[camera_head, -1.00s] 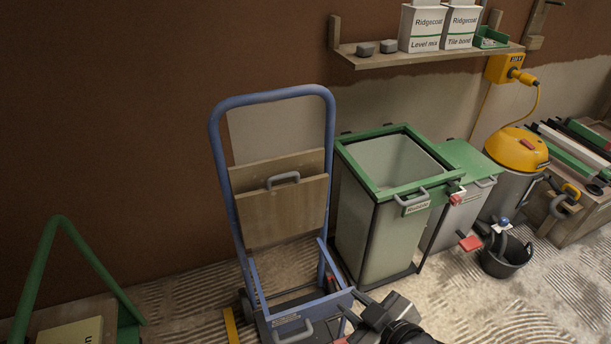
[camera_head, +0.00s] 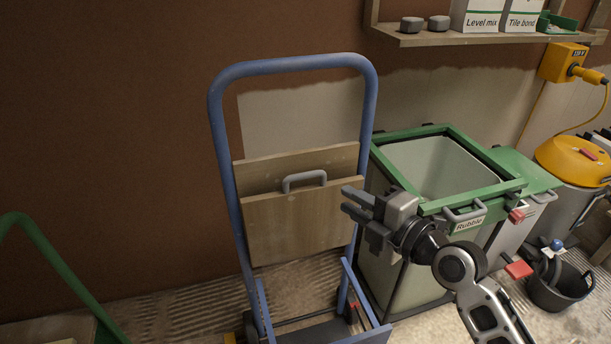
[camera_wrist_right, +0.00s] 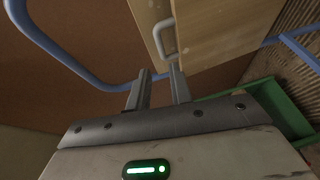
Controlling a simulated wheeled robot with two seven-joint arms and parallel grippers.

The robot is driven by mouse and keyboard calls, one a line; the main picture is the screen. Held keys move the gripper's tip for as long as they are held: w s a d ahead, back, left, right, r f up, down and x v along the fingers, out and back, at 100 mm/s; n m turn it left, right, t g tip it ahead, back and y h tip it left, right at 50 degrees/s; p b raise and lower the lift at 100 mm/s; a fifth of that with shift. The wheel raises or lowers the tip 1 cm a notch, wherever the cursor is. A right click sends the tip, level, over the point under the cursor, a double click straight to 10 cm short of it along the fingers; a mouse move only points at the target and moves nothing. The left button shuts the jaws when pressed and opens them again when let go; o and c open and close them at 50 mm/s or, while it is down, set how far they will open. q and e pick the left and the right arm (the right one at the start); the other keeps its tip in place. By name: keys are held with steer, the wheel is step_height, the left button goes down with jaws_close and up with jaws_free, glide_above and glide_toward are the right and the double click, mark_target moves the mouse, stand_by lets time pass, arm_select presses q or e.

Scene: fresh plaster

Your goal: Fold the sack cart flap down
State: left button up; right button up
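The blue tubular sack cart (camera_head: 223,170) stands against the brown wall. Its wooden flap (camera_head: 300,222) is upright between the cart's side tubes, with a grey handle (camera_head: 304,180) near its top edge. My right gripper (camera_head: 350,213) is just right of the flap, its fingers pointing left towards it. In the right wrist view its two fingers (camera_wrist_right: 159,88) are apart with nothing between them, and the handle (camera_wrist_right: 165,40) is ahead of them, apart from the fingertips. My left gripper is not in view.
A green-rimmed rubble bin (camera_head: 448,205) stands close right of the cart, beside my right arm. A shelf (camera_head: 470,38) hangs above. A black bucket (camera_head: 562,290) and a yellow-topped vacuum (camera_head: 575,165) stand at right. A green frame (camera_head: 62,270) is at lower left.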

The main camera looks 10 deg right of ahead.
mark_target(308, 177)
steer(key=x, duration=1.3)
steer(key=shift+w, duration=0.1)
jaws_close()
